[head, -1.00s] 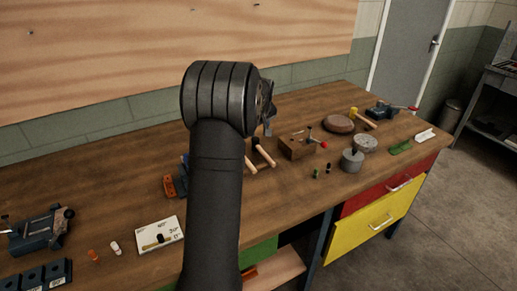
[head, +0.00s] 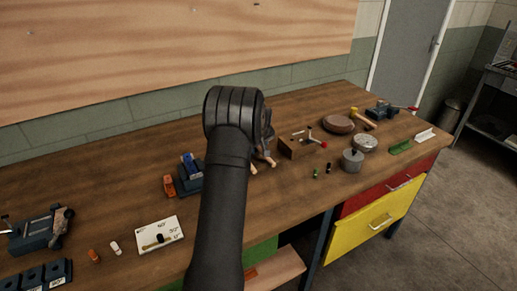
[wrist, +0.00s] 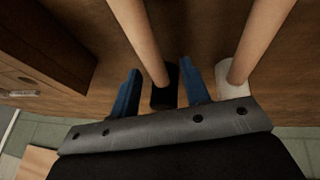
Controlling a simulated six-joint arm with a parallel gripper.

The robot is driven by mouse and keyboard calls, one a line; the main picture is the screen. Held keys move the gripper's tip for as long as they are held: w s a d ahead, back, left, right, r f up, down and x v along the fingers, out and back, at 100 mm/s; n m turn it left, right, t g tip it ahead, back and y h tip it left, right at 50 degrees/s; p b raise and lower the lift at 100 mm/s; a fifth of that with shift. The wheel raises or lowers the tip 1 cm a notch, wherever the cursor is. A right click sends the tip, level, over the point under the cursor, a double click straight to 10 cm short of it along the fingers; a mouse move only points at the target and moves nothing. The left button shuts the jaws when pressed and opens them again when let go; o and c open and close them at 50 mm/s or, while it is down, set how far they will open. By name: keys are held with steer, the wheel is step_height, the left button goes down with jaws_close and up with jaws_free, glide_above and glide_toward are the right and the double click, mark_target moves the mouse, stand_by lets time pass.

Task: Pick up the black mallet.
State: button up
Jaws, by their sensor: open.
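The black mallet shows in the wrist view with its black head (wrist: 165,92) between the two blue fingers of my gripper (wrist: 160,70). Its pale wooden handle (wrist: 140,35) runs up out of the picture. The fingers stand apart, one on either side of the head, with a visible gap on the right. A second mallet with a white head (wrist: 230,84) lies just right of the right finger. In the head view my gripper (head: 268,150) is low over the bench, and my arm hides most of both mallets; only handle ends (head: 252,169) show.
Grey round pots (head: 352,160) stand farther right. The bench (head: 110,190) is clear at middle left.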

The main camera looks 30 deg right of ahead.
jaws_close()
steer(key=shift+r, duration=0.15)
steer(key=shift+r, duration=0.3)
step_height(320, 180, up, 4)
steer(key=shift+f, duration=0.15)
steer(key=s+d+r, duration=0.5)
steer(key=s+r, duration=0.1)
steer(key=s, duration=0.4)
steer(key=shift+s+r, duration=0.25)
steer(key=shift+s, duration=0.05)
